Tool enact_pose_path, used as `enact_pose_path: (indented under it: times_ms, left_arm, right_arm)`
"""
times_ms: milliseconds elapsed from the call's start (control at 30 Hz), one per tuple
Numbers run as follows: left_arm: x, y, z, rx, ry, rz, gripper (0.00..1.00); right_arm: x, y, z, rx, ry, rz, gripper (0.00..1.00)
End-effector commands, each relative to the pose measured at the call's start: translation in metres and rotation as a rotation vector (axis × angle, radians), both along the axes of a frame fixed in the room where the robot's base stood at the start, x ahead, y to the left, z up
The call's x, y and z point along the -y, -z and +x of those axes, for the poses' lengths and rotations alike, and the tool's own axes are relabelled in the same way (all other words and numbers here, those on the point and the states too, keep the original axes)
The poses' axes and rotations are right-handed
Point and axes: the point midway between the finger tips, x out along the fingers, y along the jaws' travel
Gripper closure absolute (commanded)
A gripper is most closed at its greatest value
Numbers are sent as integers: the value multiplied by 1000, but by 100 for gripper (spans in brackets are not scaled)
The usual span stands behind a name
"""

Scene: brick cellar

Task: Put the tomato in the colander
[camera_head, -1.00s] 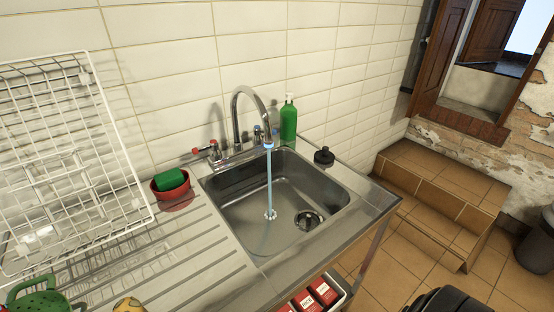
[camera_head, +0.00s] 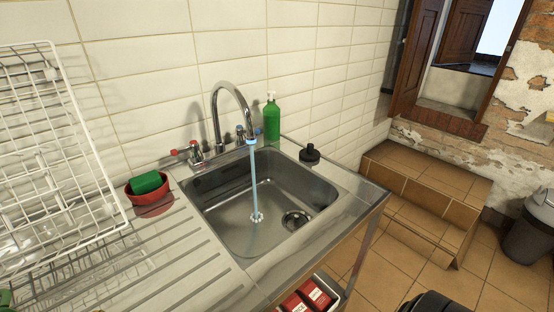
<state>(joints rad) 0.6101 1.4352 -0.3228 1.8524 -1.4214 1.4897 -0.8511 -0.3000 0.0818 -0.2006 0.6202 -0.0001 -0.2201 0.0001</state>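No tomato is in view. A small green edge (camera_head: 5,299) shows at the far lower left; too little of it shows to tell whether it is a colander. Neither gripper can be made out. A dark rounded shape (camera_head: 433,302) is cut off by the bottom edge at the right, and I cannot tell what it is.
Water runs from the tap (camera_head: 232,90) into the steel sink (camera_head: 215,222). A red bowl with a green sponge (camera_head: 147,183), a white wire rack (camera_head: 60,150), a green bottle (camera_head: 272,120) and a black stopper (camera_head: 309,154) surround it. Tiled steps (camera_head: 430,180) and a bin (camera_head: 530,228) stand right.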

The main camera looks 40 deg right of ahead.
Motion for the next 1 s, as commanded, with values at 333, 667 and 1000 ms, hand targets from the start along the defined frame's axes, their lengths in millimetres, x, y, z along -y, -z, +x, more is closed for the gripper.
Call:
enact_pose_path:
  times_ms: [333,667,1000]
  left_arm:
    - [0,1,0,1,0,0,88]
    - [0,4,0,1,0,0,88]
    - [0,9,0,1,0,0,88]
  right_arm:
    - [0,1,0,0,1,0,50]
    - [0,4,0,0,1,0,50]
    - [-2,9,0,1,2,2,50]
